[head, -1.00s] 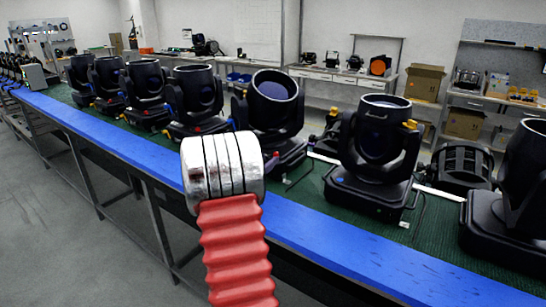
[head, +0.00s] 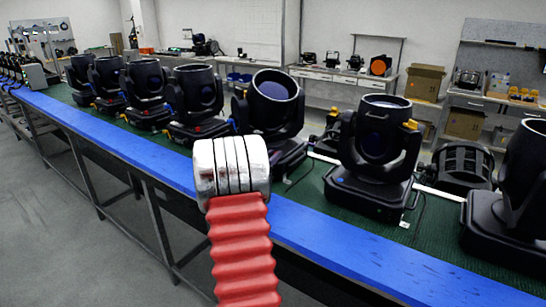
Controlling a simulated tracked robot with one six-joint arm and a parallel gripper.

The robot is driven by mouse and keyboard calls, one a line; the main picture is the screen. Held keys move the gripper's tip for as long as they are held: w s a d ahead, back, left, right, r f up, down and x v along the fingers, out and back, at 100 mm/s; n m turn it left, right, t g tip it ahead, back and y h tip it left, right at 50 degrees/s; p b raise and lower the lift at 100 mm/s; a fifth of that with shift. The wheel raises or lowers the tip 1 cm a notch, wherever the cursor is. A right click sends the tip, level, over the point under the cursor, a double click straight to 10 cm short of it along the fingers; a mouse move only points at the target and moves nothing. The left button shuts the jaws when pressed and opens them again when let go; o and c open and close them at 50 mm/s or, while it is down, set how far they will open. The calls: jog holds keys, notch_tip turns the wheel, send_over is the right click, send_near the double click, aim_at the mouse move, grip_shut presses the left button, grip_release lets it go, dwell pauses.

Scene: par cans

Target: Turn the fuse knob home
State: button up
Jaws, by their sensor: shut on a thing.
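My arm shows in the middle of the head view as a ribbed red sleeve ending in a silver, grooved cylinder. It covers part of the bench edge and of the base of a tilted black lamp head (head: 273,100). I see no gripper jaws; anything beyond the silver end is hidden. I cannot make out a fuse knob. Small red parts show on some lamp bases, too small to identify.
A long bench with a blue front edge (head: 370,262) and green top (head: 310,183) carries a row of black moving-head lamps, including an upright one (head: 377,145) at right. Grey floor (head: 60,220) is open at left. Shelves and cardboard boxes (head: 425,82) stand behind.

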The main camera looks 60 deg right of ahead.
grip_shut()
jog(key=shift+s+d, duration=0.15)
jog(key=shift+d, duration=0.05)
jog(key=shift+a, duration=0.15)
jog(key=shift+a, duration=0.1)
